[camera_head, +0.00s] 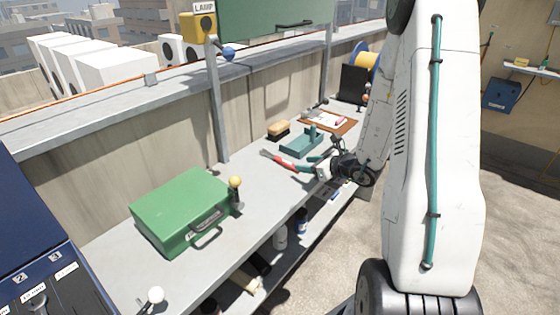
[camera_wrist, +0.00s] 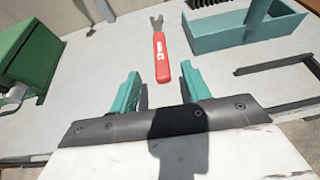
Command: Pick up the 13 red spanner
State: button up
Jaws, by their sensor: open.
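The red spanner (camera_wrist: 161,58) lies flat on the grey bench in the wrist view, with white marking on its red handle and a grey open-ended head at the far end. I read the marking as 13, though it is small. It also shows in the head view (camera_head: 284,162), just left of my gripper. My gripper (camera_wrist: 160,86) has two teal fingers spread apart with nothing between them. The handle's near end is just ahead of the gap between the fingertips, roughly in line with it. In the head view my gripper (camera_head: 312,166) is low over the bench.
A teal tray with a handle (camera_wrist: 237,32) sits right of the spanner. A green case (camera_wrist: 29,58) stands to the left. A wall runs behind.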

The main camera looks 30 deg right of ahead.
aim_at(288, 163)
jog(key=x, duration=0.7)
jog(key=shift+w+f, duration=0.25)
jog(key=shift+a, duration=0.1)
grip_shut()
